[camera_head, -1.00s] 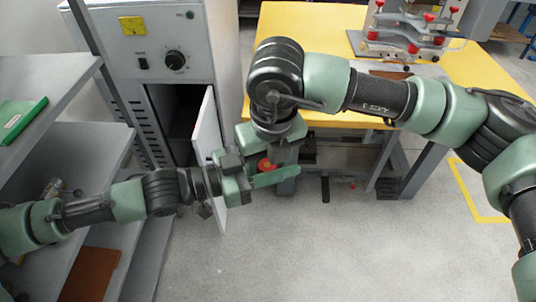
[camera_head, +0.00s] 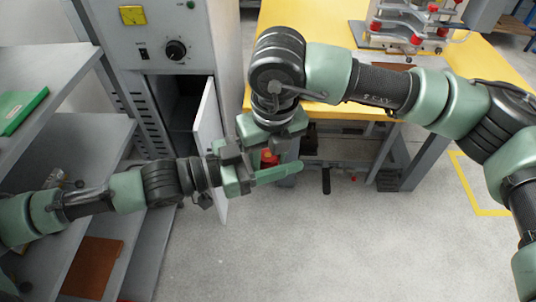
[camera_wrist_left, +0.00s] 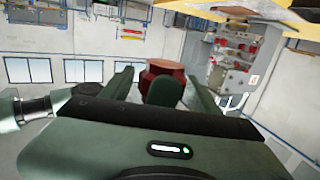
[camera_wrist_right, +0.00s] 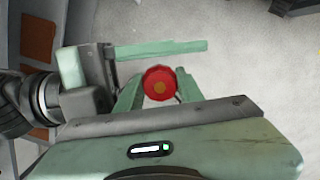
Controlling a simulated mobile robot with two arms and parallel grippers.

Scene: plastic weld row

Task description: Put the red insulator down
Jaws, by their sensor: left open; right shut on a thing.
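The red insulator (camera_head: 268,158) is held in the air in front of the yellow table. It shows in the right wrist view (camera_wrist_right: 160,82) as a red disc with an orange centre, between the two fingers of my right gripper (camera_wrist_right: 160,96). The right gripper is shut on it and points down. My left gripper (camera_head: 266,170) is open, coming in from the left close beside the insulator. In the left wrist view the insulator (camera_wrist_left: 160,70) appears between the spread left fingers, with a green finger partly in front of it. I cannot tell whether the left fingers touch it.
The yellow table (camera_head: 335,112) stands behind, with a metal fixture with red knobs (camera_head: 410,28) on it. A grey cabinet (camera_head: 165,85) has its door (camera_head: 208,135) open near my left gripper. Grey shelves (camera_head: 85,150) with a green folder (camera_head: 20,108) stand left. The floor in front is clear.

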